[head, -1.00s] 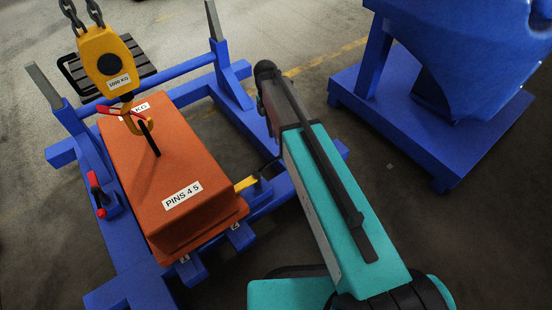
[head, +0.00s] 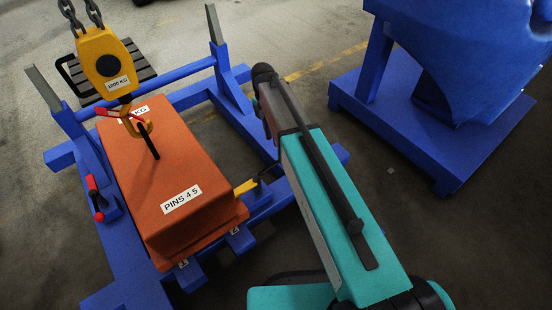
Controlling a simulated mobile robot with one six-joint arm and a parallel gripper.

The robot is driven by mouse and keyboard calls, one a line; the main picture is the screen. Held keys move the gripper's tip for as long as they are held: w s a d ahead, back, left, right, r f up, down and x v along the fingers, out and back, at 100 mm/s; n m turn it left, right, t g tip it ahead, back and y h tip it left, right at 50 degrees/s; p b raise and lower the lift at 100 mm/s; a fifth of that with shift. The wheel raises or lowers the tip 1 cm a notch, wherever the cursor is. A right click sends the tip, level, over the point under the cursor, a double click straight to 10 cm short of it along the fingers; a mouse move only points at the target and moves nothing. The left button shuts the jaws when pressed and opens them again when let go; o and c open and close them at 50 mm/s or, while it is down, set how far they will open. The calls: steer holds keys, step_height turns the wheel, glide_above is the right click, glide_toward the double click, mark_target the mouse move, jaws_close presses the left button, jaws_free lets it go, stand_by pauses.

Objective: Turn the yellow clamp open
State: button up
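The yellow clamp (head: 245,187) sits on the right side of the blue frame, beside the lower right corner of the orange counterweight (head: 170,165). Only its yellow handle shows clearly, reaching left towards the weight; my arm partly covers the area to its right. My teal arm (head: 325,195) comes up from the lower right and passes just right of the clamp. I cannot tell whether anything touches the clamp.
The blue frame (head: 115,250) surrounds the weight. A red-handled clamp (head: 95,195) is on its left side. A yellow 1000 KG hook block (head: 105,65) hangs on chains above the weight. A large blue machine (head: 430,100) stands at the right. Bare floor lies between.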

mark_target(277, 162)
steer(key=f, duration=0.3)
steer(key=s+d+f+b, duration=0.1)
steer(key=f, duration=0.3)
steer(key=s+f+b, duration=0.1)
steer(key=f, duration=0.3)
steer(key=shift+d, duration=0.15)
steer(key=shift+c, duration=0.3)
jaws_close()
